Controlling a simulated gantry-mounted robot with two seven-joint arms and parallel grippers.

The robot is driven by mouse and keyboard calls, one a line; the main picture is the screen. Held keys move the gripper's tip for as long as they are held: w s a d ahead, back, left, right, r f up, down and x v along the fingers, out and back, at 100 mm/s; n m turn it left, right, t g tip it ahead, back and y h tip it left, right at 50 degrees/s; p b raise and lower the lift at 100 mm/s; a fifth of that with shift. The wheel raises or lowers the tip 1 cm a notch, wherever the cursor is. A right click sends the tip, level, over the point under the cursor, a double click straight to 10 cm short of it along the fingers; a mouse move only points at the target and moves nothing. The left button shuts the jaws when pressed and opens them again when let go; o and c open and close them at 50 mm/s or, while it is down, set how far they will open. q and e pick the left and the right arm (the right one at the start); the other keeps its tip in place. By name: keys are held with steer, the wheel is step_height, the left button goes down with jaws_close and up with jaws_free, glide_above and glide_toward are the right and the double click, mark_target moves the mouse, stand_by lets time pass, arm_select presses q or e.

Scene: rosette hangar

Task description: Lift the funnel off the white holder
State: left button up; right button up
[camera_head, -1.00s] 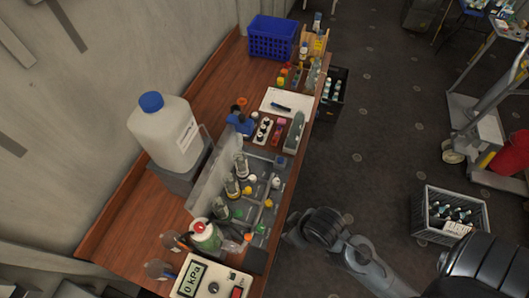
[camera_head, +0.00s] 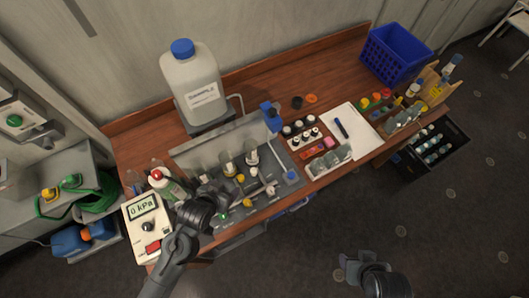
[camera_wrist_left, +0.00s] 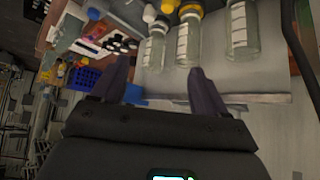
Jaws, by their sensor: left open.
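The funnel on the white holder (camera_head: 252,172) appears to be the clear glass cylinder (camera_head: 251,154), upright on the grey rack at the bench's middle. In the left wrist view, a clear glass cylinder (camera_wrist_left: 154,52) with a white collar (camera_wrist_left: 160,24) appears beyond the fingers, beside one with a yellow collar (camera_wrist_left: 191,10). My left gripper (camera_head: 208,184) is over the rack's left part, left of the funnel. In its wrist view its fingers (camera_wrist_left: 157,72) are apart with nothing between them. My right gripper (camera_head: 354,266) is off the bench's front; its jaws are unclear.
A clear upright panel (camera_head: 205,143) stands behind the rack. A white jug (camera_head: 193,90) is behind it. A pressure meter (camera_head: 146,225) and a red-topped bottle (camera_head: 168,187) stand at left. Vials, a clipboard (camera_head: 352,132) and a blue basket (camera_head: 394,52) are at right.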

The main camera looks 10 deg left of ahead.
arm_select(q)
steer(key=w+d+f+t+b, duration=0.2)
steer(key=w+f+t, duration=0.4)
steer(key=w, duration=0.6)
steer(key=b, duration=0.4)
glide_toward(252, 141)
steer(key=w, duration=0.2)
steer(key=shift+w+d+f+n+t+b, duration=0.3)
steer(key=shift+w+f+n+b, duration=0.15)
steer(key=shift+f+b, duration=0.3)
steer(key=b+x, duration=0.3)
steer(key=shift+w+b, duration=0.35)
steer(key=shift+w, duration=0.25)
steer(key=shift+r, duration=0.1)
steer(key=shift+c, duration=0.3)
steer(key=c, duration=1)
